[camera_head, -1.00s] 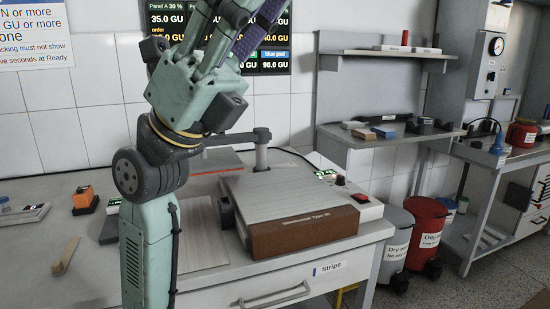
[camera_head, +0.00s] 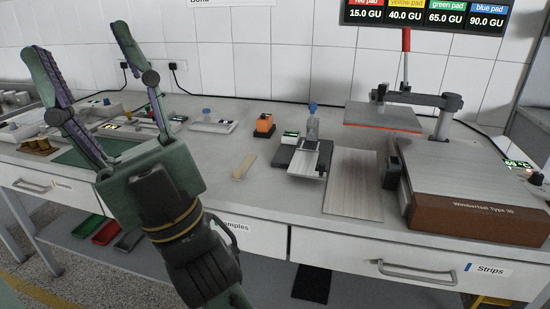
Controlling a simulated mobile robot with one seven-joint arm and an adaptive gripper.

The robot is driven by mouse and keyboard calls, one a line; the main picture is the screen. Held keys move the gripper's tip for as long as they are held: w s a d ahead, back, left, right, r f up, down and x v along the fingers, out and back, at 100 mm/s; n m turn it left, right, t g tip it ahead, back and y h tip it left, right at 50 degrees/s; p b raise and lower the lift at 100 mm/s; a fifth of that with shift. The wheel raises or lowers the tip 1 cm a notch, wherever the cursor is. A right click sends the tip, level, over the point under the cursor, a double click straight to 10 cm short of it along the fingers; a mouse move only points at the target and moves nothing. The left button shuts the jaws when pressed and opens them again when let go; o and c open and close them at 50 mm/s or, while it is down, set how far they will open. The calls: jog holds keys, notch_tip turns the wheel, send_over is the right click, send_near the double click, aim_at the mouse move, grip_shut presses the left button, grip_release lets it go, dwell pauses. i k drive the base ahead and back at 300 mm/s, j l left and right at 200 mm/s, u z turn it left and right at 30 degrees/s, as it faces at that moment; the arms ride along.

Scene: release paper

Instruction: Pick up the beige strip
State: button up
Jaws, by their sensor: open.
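The beige strip (camera_head: 244,166) lies flat and slanted on the grey bench top, a little left of the middle of the view. My gripper (camera_head: 80,42) is at the left, raised in front of the bench, with its two long fingers spread wide and pointing up. Nothing is between the fingers. The gripper is well apart from the strip, to its left in the picture.
An orange device (camera_head: 264,125) stands behind the strip, and a grey device with a blue knob (camera_head: 312,125) stands to its right. A wood-toned board (camera_head: 353,185) and a brown-fronted machine (camera_head: 470,215) lie farther right. Bare bench surrounds the strip.

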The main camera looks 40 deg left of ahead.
aim_at(238, 174)
jog(key=z, duration=0.35)
jog(key=j+z, duration=0.3)
jog(key=k+j+z, duration=0.15)
jog(key=j+z, duration=0.15)
jog(key=k+j+z, duration=0.15)
jog(key=j+z, duration=0.15)
jog(key=k+j+z, duration=0.15)
jog(key=k+j, duration=0.15)
jog(key=j, duration=0.15)
jog(key=k+j+z, duration=0.15)
jog(key=k+j, duration=0.15)
jog(key=j, duration=0.15)
jog(key=k+j, duration=0.6)
jog(key=j, duration=0.2)
